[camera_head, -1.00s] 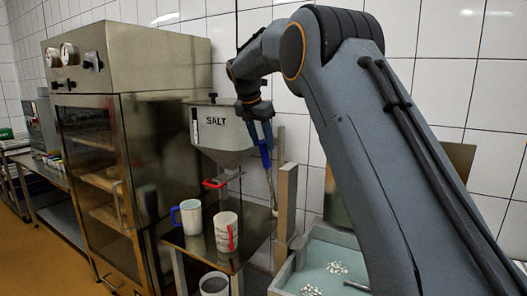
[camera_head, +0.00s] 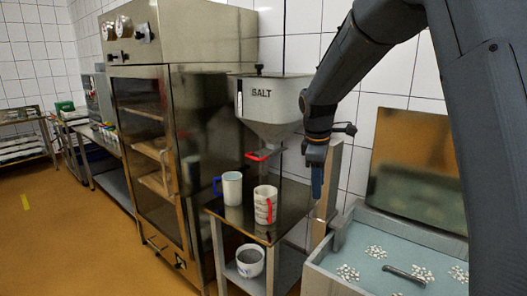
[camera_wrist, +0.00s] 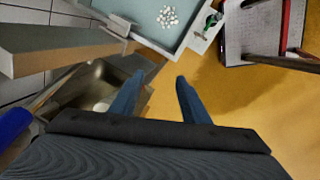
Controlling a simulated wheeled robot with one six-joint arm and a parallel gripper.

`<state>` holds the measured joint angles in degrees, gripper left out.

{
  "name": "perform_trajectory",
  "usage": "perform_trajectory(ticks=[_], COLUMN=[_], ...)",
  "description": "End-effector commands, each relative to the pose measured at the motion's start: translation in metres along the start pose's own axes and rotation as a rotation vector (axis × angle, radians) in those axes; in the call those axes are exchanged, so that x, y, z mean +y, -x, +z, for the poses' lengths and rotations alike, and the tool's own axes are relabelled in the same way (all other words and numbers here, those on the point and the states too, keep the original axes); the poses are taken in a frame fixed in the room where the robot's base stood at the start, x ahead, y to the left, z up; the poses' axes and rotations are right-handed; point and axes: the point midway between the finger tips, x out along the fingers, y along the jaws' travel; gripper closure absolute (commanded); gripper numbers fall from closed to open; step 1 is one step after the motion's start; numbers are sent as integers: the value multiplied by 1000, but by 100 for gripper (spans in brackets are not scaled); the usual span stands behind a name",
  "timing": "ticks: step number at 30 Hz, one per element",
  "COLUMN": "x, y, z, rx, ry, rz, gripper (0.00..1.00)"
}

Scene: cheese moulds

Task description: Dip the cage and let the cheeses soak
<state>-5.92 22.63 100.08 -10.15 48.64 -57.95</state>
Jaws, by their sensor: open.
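My gripper (camera_head: 317,182) points down beside a wooden post in the head view, its blue fingers apart. In the wrist view my gripper (camera_wrist: 157,97) is open, with nothing between its fingers. A pale tank (camera_head: 312,276) with bluish liquid and clusters of small white pieces stands at the lower right of the head view. Part of the tank (camera_wrist: 186,40) also shows at the top of the wrist view, ahead of the fingertips. A grey bar-like handle (camera_head: 404,274) lies over the liquid. I cannot make out a cage or whole cheeses.
A salt hopper (camera_head: 268,103) with a red handle hangs above a metal table (camera_head: 225,213) holding a white mug (camera_head: 232,188) and a red-handled mug (camera_head: 265,206). The post (camera_head: 328,190) stands by the tank. Open floor (camera_wrist: 230,95) shows right of the gripper.

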Motion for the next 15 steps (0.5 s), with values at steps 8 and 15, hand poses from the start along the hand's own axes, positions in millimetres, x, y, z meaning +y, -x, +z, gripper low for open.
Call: perform_trajectory(ticks=[8,15], x=[-135,-232], y=[-62,-96], z=[62,100], rx=[41,38], ry=[-651,-1095], rz=[-73,-119], gripper=[58,58])
